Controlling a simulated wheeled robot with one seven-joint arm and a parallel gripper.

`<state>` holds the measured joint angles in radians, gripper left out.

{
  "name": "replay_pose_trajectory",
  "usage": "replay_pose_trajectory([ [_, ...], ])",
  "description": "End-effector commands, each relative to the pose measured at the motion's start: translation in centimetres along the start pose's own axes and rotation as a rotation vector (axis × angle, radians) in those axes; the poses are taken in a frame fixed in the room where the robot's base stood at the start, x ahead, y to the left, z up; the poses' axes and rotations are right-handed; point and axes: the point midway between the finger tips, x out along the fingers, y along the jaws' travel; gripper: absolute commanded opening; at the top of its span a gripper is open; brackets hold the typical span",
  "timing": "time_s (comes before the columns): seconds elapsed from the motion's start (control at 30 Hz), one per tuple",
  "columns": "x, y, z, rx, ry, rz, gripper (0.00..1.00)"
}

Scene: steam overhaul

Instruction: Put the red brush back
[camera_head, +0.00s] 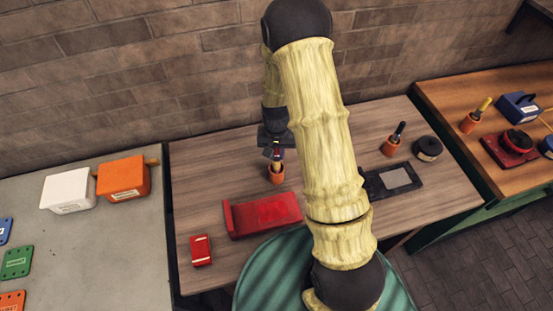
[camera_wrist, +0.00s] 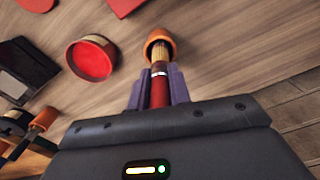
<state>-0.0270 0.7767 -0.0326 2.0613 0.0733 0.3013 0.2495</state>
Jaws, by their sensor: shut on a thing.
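My gripper (camera_head: 274,146) points down over the wooden bench, and it also shows in the wrist view (camera_wrist: 157,84). It is shut on the red brush (camera_wrist: 159,96), with the red handle between the fingers. The brush's tan end reaches down to an orange cup (camera_head: 277,175). In the wrist view that end overlaps the mouth of the cup (camera_wrist: 160,37) and appears to be inside it; how deep I cannot tell. The cup stands upright on the bench. In the head view the brush is mostly hidden by my gripper.
A red tray-like piece (camera_head: 265,215) and a small red box (camera_head: 201,250) lie in front. A round red-topped dish (camera_wrist: 91,58) is beside the cup. Another orange cup (camera_head: 390,147) holds a dark-handled brush. Orange (camera_head: 124,178) and white boxes sit on the left table.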

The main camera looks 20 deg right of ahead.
Motion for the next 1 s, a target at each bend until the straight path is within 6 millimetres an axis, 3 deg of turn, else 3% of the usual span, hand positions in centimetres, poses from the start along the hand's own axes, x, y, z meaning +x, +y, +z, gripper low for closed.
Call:
replay_pose_trajectory([
  [0.27,0.4,0.0,0.0,0.0,-0.002,0.001,0.0],
  [0.6,4.0,0.0,0.1,0.0,-0.001,0.001,0.0],
  [1.0,4.5,0.0,0.0,0.0,0.0,0.0,0.0],
])
